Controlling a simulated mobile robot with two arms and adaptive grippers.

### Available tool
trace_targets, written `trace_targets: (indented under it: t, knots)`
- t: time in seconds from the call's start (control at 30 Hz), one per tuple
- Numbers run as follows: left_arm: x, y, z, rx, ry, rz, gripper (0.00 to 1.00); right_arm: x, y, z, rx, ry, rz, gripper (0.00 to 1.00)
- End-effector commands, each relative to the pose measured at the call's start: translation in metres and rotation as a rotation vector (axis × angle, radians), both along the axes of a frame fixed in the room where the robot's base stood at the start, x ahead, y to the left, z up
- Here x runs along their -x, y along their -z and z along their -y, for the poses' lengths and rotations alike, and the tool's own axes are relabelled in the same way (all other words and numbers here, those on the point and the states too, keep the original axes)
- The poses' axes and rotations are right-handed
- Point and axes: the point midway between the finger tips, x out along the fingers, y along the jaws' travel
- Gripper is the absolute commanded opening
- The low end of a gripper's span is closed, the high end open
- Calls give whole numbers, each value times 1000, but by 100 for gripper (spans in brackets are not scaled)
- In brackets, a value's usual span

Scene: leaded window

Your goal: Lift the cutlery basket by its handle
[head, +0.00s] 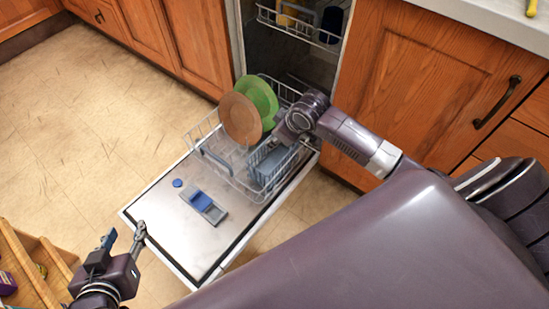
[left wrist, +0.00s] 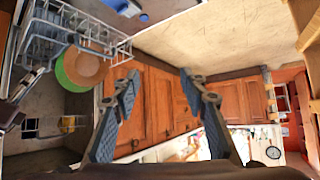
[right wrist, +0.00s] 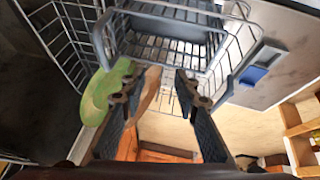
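The grey cutlery basket (head: 268,166) sits in the pulled-out lower rack, at its near right side. In the right wrist view the basket (right wrist: 160,50) shows just beyond the fingertips, with a grey curved bar that looks like its handle (right wrist: 101,38) at its left. My right gripper (right wrist: 158,84) is open, with nothing held between its fingers; in the head view its fingers are hidden behind my own wrist, over the rack. My left gripper (head: 124,232) is open and empty, left of the dishwasher door and away from the basket.
A green plate (head: 262,98) and an orange-brown plate (head: 240,119) stand in the wire rack (head: 205,133), close to my right wrist. A blue-and-grey piece (head: 204,206) and a blue cap (head: 177,183) lie on the open door (head: 160,215).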

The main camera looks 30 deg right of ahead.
Motion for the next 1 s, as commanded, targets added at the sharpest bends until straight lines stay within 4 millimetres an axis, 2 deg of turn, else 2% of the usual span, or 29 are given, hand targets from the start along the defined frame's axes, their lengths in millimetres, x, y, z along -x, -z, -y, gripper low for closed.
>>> trace_targets:
  t: [0.03,0.1,0.23,0.37,0.6,0.87,1.0]
  knots:
    - [0,0,0,0,0,0,40,-11,-6,25,25,20,-16,29]
    - [0,0,0,0,0,0,40,-19,-10,48,43,42,-38,29]
    - [-1,-1,1,2,1,7,40,-26,-16,73,57,70,-59,29]
    - [-11,-10,5,16,6,67,40,-30,-10,77,58,77,-65,29]
    - [-33,-40,15,53,16,225,40,-36,4,77,58,75,-64,29]
    - [-42,-58,19,73,21,308,40,-39,10,78,58,74,-63,29]
    - [-52,-82,25,100,29,423,40,-43,18,80,58,74,-63,29]
